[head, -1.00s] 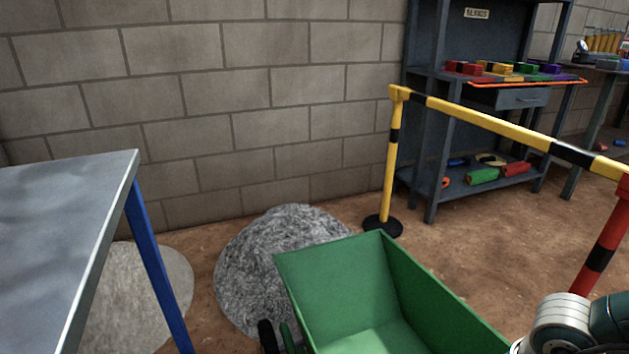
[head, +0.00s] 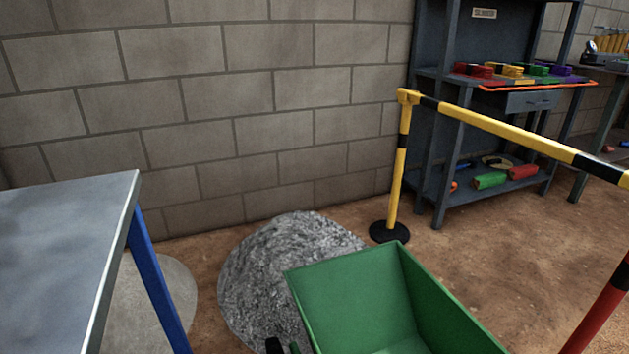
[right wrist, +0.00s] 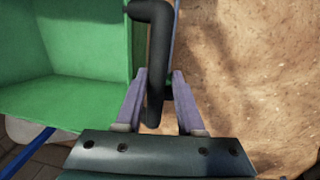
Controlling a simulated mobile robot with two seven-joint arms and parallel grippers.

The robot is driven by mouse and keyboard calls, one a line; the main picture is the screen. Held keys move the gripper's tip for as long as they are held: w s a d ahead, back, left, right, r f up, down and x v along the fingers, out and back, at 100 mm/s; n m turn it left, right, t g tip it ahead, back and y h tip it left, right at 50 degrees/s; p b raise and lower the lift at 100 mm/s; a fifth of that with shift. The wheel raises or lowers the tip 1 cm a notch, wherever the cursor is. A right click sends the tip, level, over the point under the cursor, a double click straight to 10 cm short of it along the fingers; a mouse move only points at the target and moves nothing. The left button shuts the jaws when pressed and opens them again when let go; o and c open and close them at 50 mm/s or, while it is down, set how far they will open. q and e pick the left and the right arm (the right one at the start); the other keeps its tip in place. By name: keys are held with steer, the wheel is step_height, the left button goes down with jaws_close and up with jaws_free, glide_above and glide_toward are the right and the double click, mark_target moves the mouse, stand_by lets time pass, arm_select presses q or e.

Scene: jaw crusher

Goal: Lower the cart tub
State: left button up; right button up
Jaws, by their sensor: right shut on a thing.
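The green cart tub (head: 368,300) stands at the bottom centre of the head view, its open top facing up and toward me, and its near part is cut off by the frame. In the right wrist view its green wall (right wrist: 85,50) fills the left side. My right gripper (right wrist: 160,95) is shut on a dark bent handle bar (right wrist: 155,60) beside the tub. My right gripper is out of the head view. My left gripper is in neither view.
A grey gravel heap (head: 275,265) lies just behind and left of the tub. A metal table (head: 60,240) is at the left. A yellow and black barrier (head: 490,125) runs along the right, before a dark shelf (head: 440,150). Brown floor lies between tub and barrier.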

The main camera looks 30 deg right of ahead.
steer(key=shift+o, duration=0.7)
steer(key=shift+s+a+f, duration=0.15)
steer(key=shift+s, duration=0.6)
steer(key=shift+o, duration=1.2)
arm_select(q)
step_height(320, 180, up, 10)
steer(key=p, duration=1)
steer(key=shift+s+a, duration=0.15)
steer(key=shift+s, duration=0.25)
arm_select(e)
step_height(320, 180, up, 10)
steer(key=shift+s+a, duration=0.15)
steer(key=shift+s, duration=0.25)
